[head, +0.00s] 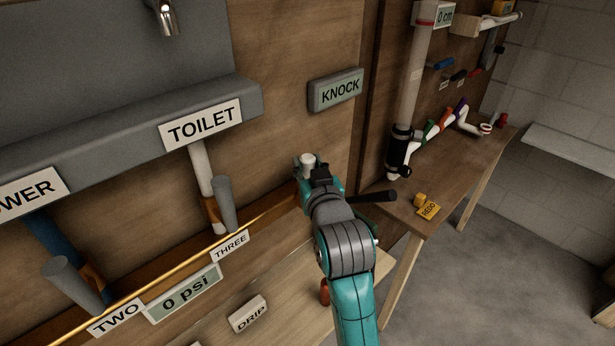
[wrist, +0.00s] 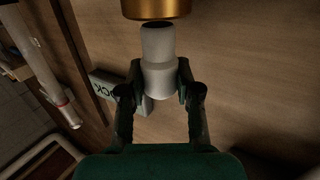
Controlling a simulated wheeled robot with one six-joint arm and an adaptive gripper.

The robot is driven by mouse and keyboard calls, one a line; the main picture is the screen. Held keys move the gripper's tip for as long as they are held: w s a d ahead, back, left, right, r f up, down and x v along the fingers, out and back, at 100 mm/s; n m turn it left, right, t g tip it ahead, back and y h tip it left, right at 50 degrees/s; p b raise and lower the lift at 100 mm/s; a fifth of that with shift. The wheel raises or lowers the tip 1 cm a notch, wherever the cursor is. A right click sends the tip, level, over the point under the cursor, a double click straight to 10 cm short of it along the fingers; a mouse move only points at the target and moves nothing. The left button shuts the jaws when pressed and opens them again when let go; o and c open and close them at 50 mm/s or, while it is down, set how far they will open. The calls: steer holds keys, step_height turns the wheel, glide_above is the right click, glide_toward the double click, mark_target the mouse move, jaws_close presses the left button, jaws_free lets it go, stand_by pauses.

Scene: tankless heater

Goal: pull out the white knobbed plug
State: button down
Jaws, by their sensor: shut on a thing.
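The white knobbed plug (wrist: 159,72) is between the two fingers of my gripper (wrist: 159,88) in the wrist view, and the fingers are shut on its wider part. Its narrower end points to a brass cylinder (wrist: 156,8) at the top edge of that view. The two are very close, and I cannot tell whether they touch. In the head view my gripper (head: 308,172) is in front of the wooden wall, below the KNOCK sign, with the white top of the plug (head: 308,158) showing. The rest of the plug is hidden there by the gripper.
The KNOCK sign (head: 336,90) is on the wall above my gripper. A grey ledge with a TOILET sign (head: 201,125) and a thin brass pipe (head: 190,262) are to the left. A wooden table (head: 440,190) with a yellow REDO block (head: 428,210) is to the right.

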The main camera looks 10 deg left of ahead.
mark_target(308, 159)
steer(key=shift+r, duration=2.15)
